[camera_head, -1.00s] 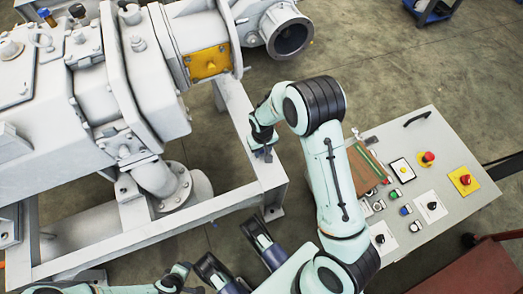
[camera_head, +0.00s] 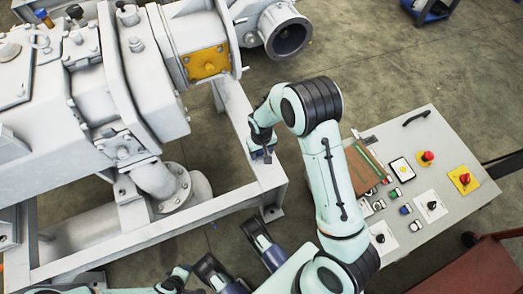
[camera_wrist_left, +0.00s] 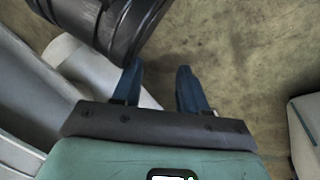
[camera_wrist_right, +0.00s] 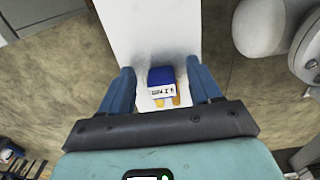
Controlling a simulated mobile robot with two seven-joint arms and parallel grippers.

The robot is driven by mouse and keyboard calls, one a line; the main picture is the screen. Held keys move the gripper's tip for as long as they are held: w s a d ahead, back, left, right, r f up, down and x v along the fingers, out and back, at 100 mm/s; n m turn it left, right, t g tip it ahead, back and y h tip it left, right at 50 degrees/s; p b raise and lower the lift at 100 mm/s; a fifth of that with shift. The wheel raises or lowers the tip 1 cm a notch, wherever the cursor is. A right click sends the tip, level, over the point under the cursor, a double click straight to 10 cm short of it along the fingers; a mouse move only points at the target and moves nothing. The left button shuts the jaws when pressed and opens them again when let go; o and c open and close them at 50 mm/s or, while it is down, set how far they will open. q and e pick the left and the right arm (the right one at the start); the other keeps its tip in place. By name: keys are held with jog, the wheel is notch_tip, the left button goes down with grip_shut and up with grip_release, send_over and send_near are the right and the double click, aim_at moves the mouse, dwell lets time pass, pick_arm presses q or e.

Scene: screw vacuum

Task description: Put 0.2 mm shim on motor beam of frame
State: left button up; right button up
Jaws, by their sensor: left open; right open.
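A small blue tab with a white label and yellow prongs, which looks like the shim (camera_wrist_right: 161,80), lies on the pale beam (camera_wrist_right: 150,25) in the right wrist view. The label is too small to read. My right gripper (camera_wrist_right: 160,66) is open, with one finger on each side of the tab and gaps between. In the head view the right gripper (camera_head: 262,153) is at the right-hand beam of the frame (camera_head: 237,110); the tab is not clear there. My left gripper (camera_wrist_left: 163,70) is open and empty, above the floor.
A large grey machine (camera_head: 60,110) fills the left of the head view. A yellow plate (camera_head: 208,63) and an open round flange (camera_head: 289,38) stand behind the beam. A control panel (camera_head: 440,140) with buttons is at the right. Bare floor surrounds the frame.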

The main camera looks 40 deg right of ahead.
notch_tip(320, 180, up, 6)
jog(key=shift+f+p, duration=0.15)
jog(key=shift+p, duration=0.65)
pick_arm(q)
jog(key=shift+h, duration=0.3)
jog(key=r, duration=0.1)
jog(key=s+d+r+p, duration=0.1)
jog(key=r, duration=0.1)
jog(key=d+r, duration=0.1)
jog(key=shift+s+d+r+p, duration=0.15)
jog(key=shift+r+p, duration=0.2)
jog(key=shift+r, duration=0.05)
pick_arm(e)
notch_tip(320, 180, up, 6)
pick_arm(q)
jog(key=shift+r, duration=0.1)
